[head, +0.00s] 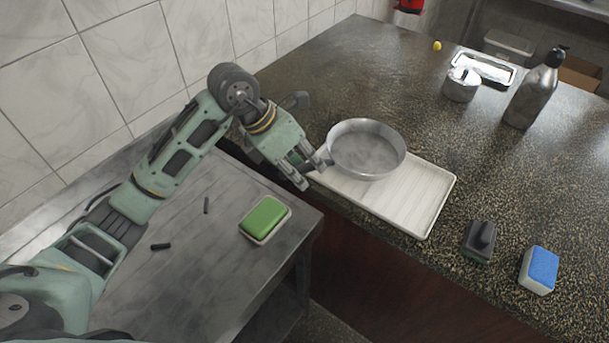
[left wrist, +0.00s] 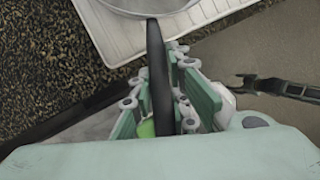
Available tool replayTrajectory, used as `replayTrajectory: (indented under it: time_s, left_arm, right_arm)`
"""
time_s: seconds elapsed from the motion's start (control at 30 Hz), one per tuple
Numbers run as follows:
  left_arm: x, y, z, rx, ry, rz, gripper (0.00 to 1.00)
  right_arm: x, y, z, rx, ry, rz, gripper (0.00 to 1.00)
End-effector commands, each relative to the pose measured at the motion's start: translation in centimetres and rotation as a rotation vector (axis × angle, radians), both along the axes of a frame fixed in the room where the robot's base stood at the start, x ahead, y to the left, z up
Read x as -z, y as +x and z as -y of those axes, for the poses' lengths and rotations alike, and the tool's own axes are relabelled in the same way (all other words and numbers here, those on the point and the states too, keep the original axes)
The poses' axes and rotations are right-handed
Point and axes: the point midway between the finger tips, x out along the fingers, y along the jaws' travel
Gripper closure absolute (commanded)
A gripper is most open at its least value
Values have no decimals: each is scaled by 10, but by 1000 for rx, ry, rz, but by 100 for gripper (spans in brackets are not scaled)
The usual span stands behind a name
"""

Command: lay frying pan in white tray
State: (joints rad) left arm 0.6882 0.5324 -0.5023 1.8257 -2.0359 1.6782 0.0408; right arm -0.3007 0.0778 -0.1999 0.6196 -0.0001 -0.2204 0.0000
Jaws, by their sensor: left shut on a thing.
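The grey round frying pan (head: 366,150) is over the back left part of the white ribbed tray (head: 415,205) on the speckled counter. I cannot tell whether its base touches the tray. My left gripper (head: 309,172) is shut on the pan's dark handle, at the tray's left end. In the left wrist view the handle (left wrist: 157,65) runs between the fingers (left wrist: 170,105). The pan's rim (left wrist: 155,8) and the tray (left wrist: 100,38) show at the top there.
A green sponge (head: 264,217) lies on the lower metal table (head: 190,270).

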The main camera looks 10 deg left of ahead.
Motion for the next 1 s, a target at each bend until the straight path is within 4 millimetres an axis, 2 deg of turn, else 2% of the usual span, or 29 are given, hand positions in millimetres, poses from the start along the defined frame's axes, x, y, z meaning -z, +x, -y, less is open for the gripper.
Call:
replayTrajectory:
  time_s: [0.27,0.5,0.53,0.73,1.0]
  left_arm:
    - [34,-1,1,1,-4,-1,100]
    - [39,0,0,2,-2,2,100]
    - [41,0,0,1,0,-1,84]
    - [40,0,0,1,0,-1,66]
    - [40,0,0,2,0,-1,65]
  right_arm:
    - [-15,0,0,0,0,1,37]
    - [-14,0,0,0,0,1,37]
    - [-14,0,0,0,0,1,37]
    - [-14,0,1,-1,-2,1,37]
    - [-14,1,3,-1,-3,2,37]
